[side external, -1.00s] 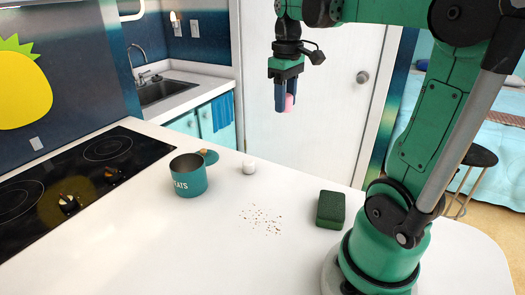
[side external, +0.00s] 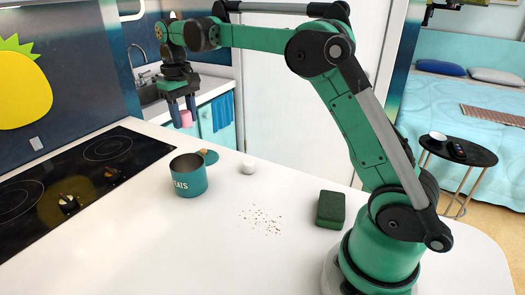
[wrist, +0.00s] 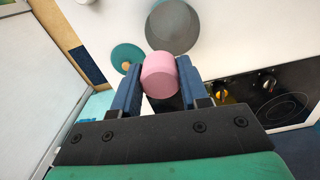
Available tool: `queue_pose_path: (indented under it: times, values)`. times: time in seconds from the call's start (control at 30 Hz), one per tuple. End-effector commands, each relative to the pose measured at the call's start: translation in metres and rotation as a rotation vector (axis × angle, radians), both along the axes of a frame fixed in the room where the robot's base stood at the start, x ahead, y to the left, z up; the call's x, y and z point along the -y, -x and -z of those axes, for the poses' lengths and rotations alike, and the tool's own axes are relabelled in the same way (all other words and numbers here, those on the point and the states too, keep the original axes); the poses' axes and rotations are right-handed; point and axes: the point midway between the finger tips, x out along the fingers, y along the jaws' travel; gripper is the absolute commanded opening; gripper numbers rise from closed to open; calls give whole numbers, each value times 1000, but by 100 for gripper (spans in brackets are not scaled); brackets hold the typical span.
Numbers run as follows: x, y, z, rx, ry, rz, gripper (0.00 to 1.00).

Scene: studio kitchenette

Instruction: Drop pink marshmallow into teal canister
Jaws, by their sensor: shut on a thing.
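My gripper (side external: 183,115) is shut on the pink marshmallow (side external: 183,119) and holds it in the air. The marshmallow also shows between the blue fingers in the wrist view (wrist: 159,74). The teal canister (side external: 188,181) stands open and upright on the white counter, below the gripper in the side view. In the wrist view the canister's grey inside (wrist: 173,25) lies just beyond the marshmallow, partly hidden by it. The canister's teal lid (side external: 209,157) with a wooden knob lies beside it.
A white marshmallow-like piece (side external: 248,167) sits right of the canister. Crumbs (side external: 262,220) and a dark green sponge (side external: 330,209) lie further right. A black cooktop (side external: 75,180) is at the left. The counter's front middle is clear.

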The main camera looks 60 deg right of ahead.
Motion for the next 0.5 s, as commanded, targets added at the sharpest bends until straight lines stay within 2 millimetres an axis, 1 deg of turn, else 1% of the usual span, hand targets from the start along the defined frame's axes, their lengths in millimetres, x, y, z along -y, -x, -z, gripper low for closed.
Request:
queue_pose_path:
  times: [0.03,0.2,0.33,0.5]
  values:
    - [0,0,7,0,0,0,0]
    - [0,0,27,0,0,0,0]
    - [0,1,38,0,0,0,0]
    - [0,1,43,0,0,0,0]
